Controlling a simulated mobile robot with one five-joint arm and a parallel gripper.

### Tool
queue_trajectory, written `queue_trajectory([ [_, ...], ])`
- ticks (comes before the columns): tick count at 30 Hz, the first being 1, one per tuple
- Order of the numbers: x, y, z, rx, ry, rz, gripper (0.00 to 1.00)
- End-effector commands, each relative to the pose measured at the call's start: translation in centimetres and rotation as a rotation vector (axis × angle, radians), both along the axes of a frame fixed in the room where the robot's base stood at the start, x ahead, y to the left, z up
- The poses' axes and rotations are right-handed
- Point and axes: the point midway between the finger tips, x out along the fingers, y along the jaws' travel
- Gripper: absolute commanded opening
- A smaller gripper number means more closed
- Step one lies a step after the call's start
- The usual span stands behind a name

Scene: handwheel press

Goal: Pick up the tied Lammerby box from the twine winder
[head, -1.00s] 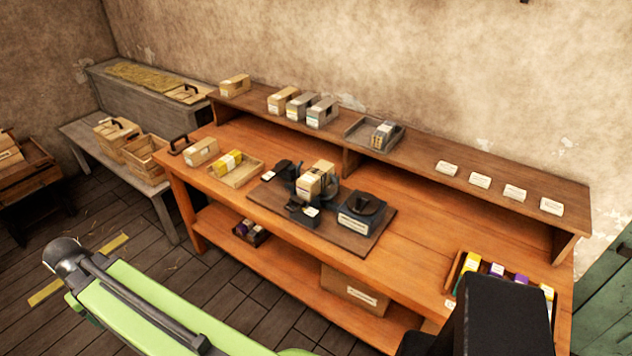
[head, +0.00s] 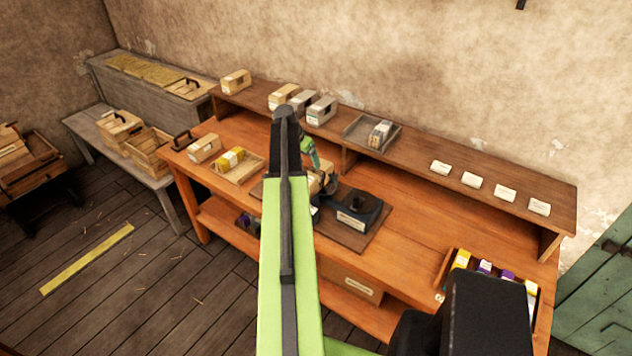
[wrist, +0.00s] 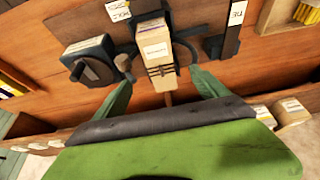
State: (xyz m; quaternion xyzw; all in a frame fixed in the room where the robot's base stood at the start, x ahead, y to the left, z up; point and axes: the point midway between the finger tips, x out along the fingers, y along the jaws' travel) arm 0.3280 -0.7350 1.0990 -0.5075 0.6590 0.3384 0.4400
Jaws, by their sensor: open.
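My gripper (wrist: 161,78) is open and empty. Its two green fingers point toward the box, one on each side of its line, with the tips short of it. In the head view my gripper (head: 311,158) is above the winder.
The winder sits on a board on the orange bench (head: 420,240). A tray with yellow packets (head: 238,168) and a tan box (head: 204,148) stand to its left. The raised back shelf (head: 420,160) carries several boxes, a grey tray and cards. A packet crate (head: 445,268) is at right.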

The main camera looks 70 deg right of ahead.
Motion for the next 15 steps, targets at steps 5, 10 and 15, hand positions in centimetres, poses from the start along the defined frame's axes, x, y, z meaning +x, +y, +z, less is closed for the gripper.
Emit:
queue_trajectory([
  [5, -0.2, -1.2, -3.8, 0.000, 0.000, 0.001, 0.84],
  [10, -0.6, -2.6, -7.3, 0.001, 0.000, 0.002, 0.84],
  [15, -1.0, -3.9, -10.5, 0.001, 0.000, 0.001, 0.84],
])
